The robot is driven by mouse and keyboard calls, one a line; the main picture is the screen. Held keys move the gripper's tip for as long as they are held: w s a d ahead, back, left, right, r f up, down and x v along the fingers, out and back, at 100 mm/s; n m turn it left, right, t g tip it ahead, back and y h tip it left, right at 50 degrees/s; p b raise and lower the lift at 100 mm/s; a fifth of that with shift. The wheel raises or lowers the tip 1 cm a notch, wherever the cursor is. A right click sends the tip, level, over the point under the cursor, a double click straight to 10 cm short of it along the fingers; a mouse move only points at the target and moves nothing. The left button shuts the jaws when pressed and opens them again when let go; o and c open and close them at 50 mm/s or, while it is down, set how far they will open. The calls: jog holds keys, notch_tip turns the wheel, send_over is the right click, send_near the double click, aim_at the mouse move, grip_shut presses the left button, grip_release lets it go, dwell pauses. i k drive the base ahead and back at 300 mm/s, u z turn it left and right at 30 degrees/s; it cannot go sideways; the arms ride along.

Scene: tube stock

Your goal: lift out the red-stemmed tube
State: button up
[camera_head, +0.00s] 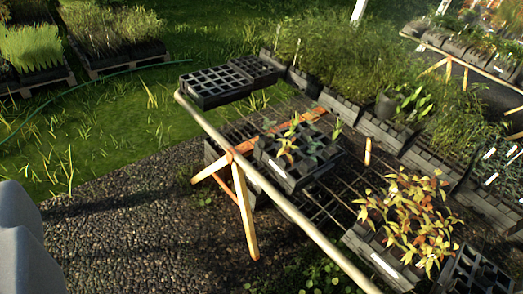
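A black cell tray (285,172) stands on the slatted bench in the middle, tilted in the picture. A few small seedlings rise from it: a yellow-green one (288,143) and darker leafy ones (314,148). They are too small for me to tell stem colours, so I cannot pick out a red-stemmed tube. A smooth pale grey part of mine (22,250) fills the lower left edge. I cannot tell whether it is the gripper or the arm. No fingertips show, and nothing of mine touches the tray.
Empty black trays (215,88) stand at the bench's far end. A wooden rail (290,210) on splayed legs runs along the near side. A yellow-red leafy plant (415,220) and dense green pots crowd the right. Gravel (130,235) at the lower left is clear.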

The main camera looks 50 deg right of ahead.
aim_at(286, 160)
jog(key=z, duration=0.3)
jog(key=i, duration=1.15)
jog(key=z, duration=1.05)
jog(key=i, duration=0.5)
jog(key=z, duration=0.4)
